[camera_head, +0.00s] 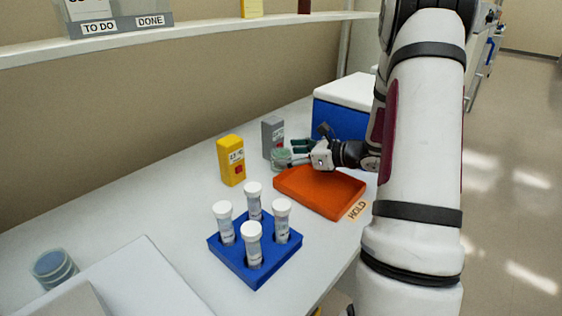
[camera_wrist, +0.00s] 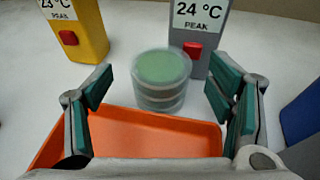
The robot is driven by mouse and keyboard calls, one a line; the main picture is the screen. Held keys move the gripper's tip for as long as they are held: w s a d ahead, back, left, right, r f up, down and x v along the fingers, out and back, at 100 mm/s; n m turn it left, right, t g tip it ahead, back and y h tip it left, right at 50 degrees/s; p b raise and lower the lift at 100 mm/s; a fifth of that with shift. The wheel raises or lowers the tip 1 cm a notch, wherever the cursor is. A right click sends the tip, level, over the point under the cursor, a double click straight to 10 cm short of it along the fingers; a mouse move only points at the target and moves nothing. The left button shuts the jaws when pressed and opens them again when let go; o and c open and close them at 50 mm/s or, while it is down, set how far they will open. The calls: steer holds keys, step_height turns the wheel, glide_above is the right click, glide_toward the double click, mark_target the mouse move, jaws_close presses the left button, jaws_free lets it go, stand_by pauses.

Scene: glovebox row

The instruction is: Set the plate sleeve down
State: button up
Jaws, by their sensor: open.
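The plate sleeve (camera_wrist: 162,98), a short round stack of clear dishes with a green top, stands upright just beyond the orange tray's far edge in the wrist view. The head view also shows it (camera_head: 280,159), partly hidden by my gripper (camera_head: 297,154). In the wrist view my gripper (camera_wrist: 160,86) is open, with one green-padded finger on each side of the stack and visible gaps between. Its base looks to be on the white bench, close to the tray; I cannot tell whether they touch.
The orange tray (camera_head: 318,190) lies beside a HOLD label (camera_head: 357,210). A grey block (camera_head: 272,137) and yellow block (camera_head: 230,160) stand behind. A blue rack (camera_head: 255,262) holds several capped tubes. A blue-and-white box (camera_head: 340,105) is close by. Another dish stack (camera_head: 54,269) sits front left.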

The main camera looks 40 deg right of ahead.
steer(key=shift+x, duration=0.85)
steer(key=c, duration=1.5)
steer(key=shift+o, duration=0.2)
steer(key=shift+r, duration=0.1)
